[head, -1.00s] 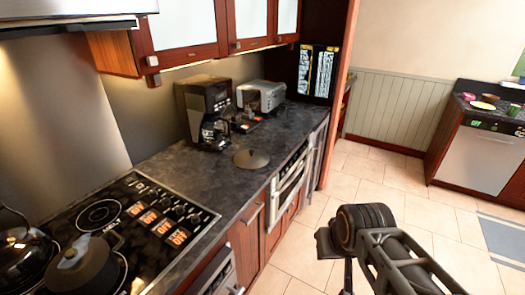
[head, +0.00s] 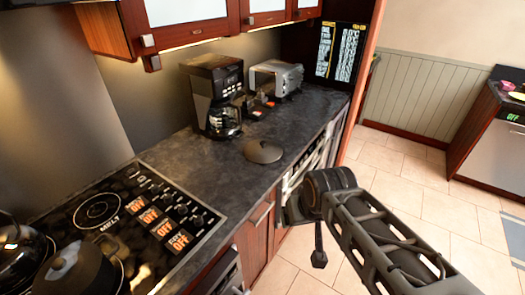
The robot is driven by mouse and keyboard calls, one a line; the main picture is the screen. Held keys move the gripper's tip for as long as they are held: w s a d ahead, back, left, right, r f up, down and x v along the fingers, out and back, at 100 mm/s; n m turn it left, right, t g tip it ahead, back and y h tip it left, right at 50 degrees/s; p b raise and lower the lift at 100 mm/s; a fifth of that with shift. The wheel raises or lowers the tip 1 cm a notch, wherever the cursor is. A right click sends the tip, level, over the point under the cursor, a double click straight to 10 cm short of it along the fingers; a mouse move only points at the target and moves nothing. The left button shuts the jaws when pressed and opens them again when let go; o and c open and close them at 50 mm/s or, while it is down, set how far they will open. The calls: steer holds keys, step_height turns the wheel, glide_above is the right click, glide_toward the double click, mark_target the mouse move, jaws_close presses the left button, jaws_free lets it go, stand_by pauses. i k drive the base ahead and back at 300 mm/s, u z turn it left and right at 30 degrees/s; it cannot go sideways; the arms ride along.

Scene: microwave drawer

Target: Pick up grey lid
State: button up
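A round dark grey lid (head: 263,152) with a small knob lies on the dark countertop (head: 180,162), in front of the coffee maker and near the counter's front edge. My arm reaches in from the lower right in the head view. My gripper (head: 319,258) hangs at the arm's end, over the floor in front of the counter, to the right of and nearer than the lid. It is apart from the lid. Its fingers are small and dark, and I cannot tell whether they are open.
A coffee maker (head: 214,96) and a toaster (head: 276,77) stand at the back of the counter. A stove (head: 125,225) with a pot (head: 82,275) and a kettle (head: 20,250) is at the lower left. Wall cabinets (head: 190,20) hang above. Tiled floor lies open at right.

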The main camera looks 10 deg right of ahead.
mark_target(262, 151)
steer(key=u, duration=4.35)
steer(key=k, duration=2)
steer(key=z, duration=1.3)
